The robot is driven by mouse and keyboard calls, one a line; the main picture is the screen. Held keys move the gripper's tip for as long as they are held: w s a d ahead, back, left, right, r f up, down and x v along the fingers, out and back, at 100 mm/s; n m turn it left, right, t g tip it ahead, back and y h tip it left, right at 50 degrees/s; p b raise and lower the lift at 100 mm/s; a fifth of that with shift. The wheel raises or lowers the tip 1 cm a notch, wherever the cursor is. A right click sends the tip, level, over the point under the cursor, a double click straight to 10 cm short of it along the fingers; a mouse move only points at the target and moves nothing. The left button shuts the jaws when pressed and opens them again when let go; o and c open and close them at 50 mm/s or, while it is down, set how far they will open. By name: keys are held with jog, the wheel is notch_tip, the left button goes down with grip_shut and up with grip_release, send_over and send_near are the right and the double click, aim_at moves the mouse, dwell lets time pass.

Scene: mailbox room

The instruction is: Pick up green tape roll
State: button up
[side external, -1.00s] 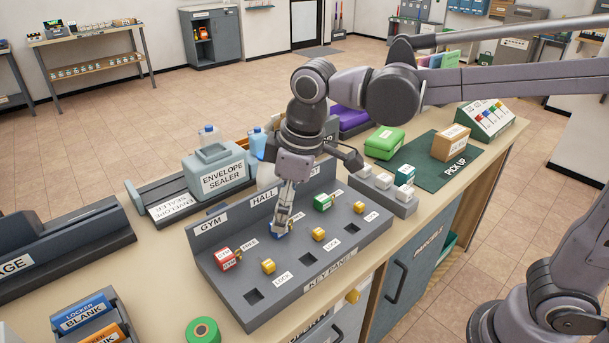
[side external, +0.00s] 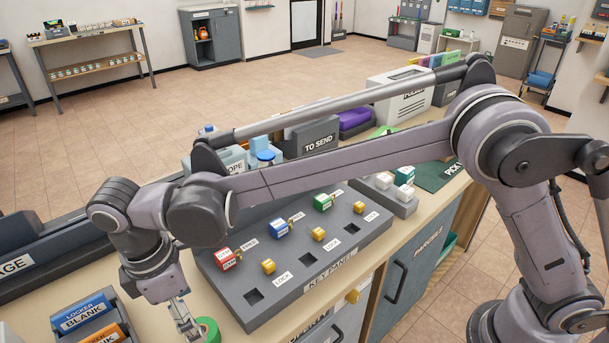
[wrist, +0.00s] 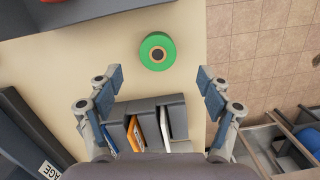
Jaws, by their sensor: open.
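The green tape roll (wrist: 147,60) lies flat on the counter in the wrist view, its dark core facing up. It is ahead of my gripper (wrist: 160,82), between the lines of the two fingers and slightly left of centre. My gripper is open and empty. In the side external view the green tape roll (side external: 209,330) shows at the bottom edge, partly hidden by my gripper (side external: 190,330). My fingers appear beside and above it; I cannot tell the exact height gap.
The grey key panel (side external: 250,320) with colored blocks stands beside the tape roll. A holder with locker cards (side external: 82,312) stands to the left. In the wrist view the counter edge (wrist: 206,50) runs right of the tape roll. Bare counter (wrist: 110,50) surrounds the roll.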

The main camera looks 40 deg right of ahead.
jog(key=f, duration=0.8)
jog(key=shift+w+d, duration=0.1)
jog(key=shift+d, duration=0.25)
jog(key=c, duration=1.3)
